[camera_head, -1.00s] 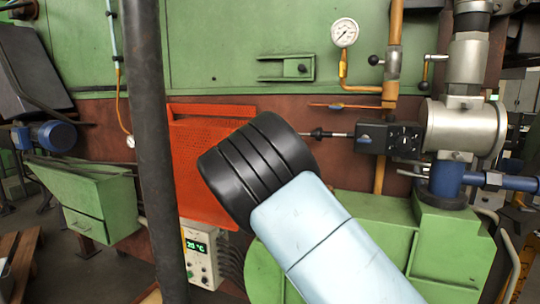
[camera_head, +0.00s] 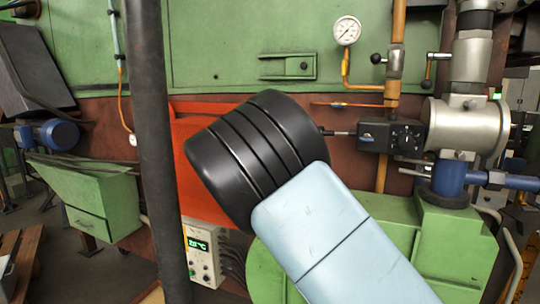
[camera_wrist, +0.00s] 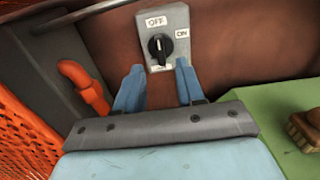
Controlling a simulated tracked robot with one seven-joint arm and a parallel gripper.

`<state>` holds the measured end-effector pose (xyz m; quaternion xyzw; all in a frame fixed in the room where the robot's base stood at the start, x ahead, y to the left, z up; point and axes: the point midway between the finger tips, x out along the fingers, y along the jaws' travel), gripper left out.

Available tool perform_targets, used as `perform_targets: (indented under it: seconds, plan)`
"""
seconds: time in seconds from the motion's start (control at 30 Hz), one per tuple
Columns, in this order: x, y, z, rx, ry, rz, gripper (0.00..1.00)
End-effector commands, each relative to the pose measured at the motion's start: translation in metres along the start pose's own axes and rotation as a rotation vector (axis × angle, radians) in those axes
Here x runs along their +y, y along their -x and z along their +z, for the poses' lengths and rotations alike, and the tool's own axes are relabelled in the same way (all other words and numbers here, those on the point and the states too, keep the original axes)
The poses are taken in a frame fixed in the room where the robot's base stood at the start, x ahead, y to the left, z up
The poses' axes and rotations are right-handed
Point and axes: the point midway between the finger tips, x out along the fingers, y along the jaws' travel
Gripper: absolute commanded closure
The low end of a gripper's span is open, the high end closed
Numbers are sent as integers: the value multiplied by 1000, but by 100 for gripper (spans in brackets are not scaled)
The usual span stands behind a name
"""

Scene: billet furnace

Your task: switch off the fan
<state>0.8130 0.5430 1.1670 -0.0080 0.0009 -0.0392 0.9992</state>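In the wrist view, a grey switch plate (camera_wrist: 176,20) with OFF and ON labels is fixed to the brown wall. Its black rotary knob (camera_wrist: 160,47) has its grip about upright in the picture; I cannot tell for sure which label it marks. My gripper (camera_wrist: 159,68) has two blue fingers spread apart, with nothing between them. The fingertips lie to either side of the plate's lower part in the picture, and the knob shows just above the gap. I see no clear contact. In the head view my arm hides the gripper and the switch. No fan can be made out.
A green housing (camera_wrist: 290,115) is close on the right. The head view shows a temperature box (camera_head: 203,260), a gauge (camera_head: 347,30) and a metal valve body (camera_head: 470,128).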

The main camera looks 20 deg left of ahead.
Motion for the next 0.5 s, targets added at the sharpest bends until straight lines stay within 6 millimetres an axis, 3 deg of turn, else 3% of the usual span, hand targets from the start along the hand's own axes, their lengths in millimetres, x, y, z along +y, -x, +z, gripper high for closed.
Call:
perform_targets:
  seconds: [0.2, 0.5]
  plan:
    - [1, 43, 0, 2, -1, 1, 62]
    - [0, 75, -1, 1, -1, -1, 62]
